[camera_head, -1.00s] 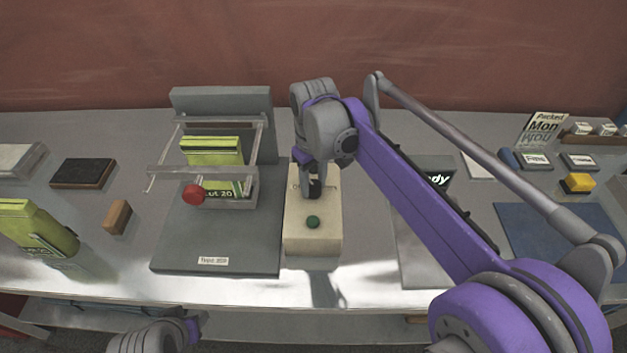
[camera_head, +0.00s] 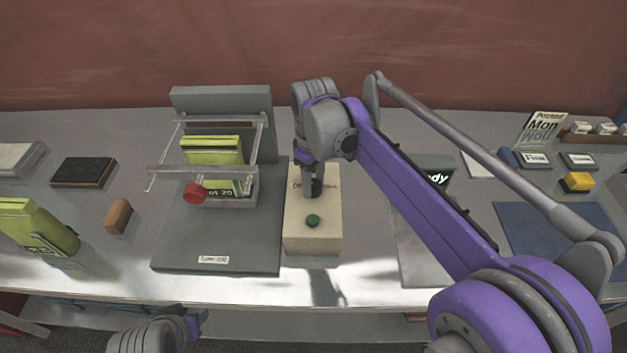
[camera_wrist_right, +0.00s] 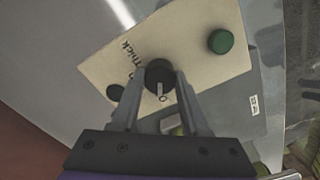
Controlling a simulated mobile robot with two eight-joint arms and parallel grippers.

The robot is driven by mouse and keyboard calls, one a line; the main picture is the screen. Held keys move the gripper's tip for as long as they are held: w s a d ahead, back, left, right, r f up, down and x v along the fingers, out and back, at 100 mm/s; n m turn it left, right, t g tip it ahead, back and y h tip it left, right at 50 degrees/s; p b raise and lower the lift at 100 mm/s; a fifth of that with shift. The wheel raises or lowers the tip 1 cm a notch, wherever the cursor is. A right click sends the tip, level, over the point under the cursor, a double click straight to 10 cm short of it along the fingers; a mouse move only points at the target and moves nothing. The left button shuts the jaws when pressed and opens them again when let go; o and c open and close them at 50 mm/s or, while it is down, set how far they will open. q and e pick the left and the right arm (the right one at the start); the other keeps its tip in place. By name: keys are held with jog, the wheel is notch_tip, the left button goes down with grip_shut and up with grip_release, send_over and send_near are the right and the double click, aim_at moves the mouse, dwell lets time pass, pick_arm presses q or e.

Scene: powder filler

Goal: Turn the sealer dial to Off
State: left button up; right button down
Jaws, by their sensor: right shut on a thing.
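The sealer is a cream box (camera_head: 312,240) on the table with a green button (camera_head: 312,221) at its front. Its round black dial (camera_wrist_right: 159,71) has a white pointer line and shows between the fingers in the right wrist view. My right gripper (camera_head: 311,188) points down over the box and is shut on the dial, one finger on each side. Printed words stand beside the dial; "Thick" is readable in the wrist view, and the others are partly hidden by the fingers. Of my left arm, only a grey and purple part shows at the bottom edge; its fingers are out of view.
Left of the sealer stands a grey machine (camera_head: 222,245) with a clear guard, a red knob (camera_head: 194,194) and a green pouch (camera_head: 213,150). A blue mat (camera_head: 550,230) lies at right.

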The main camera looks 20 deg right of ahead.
aim_at(314, 184)
jog(key=shift+c, duration=2)
grip_release()
notch_tip(314, 184, up, 11)
jog(key=shift+p, duration=0.4)
jog(key=shift+f, duration=0.1)
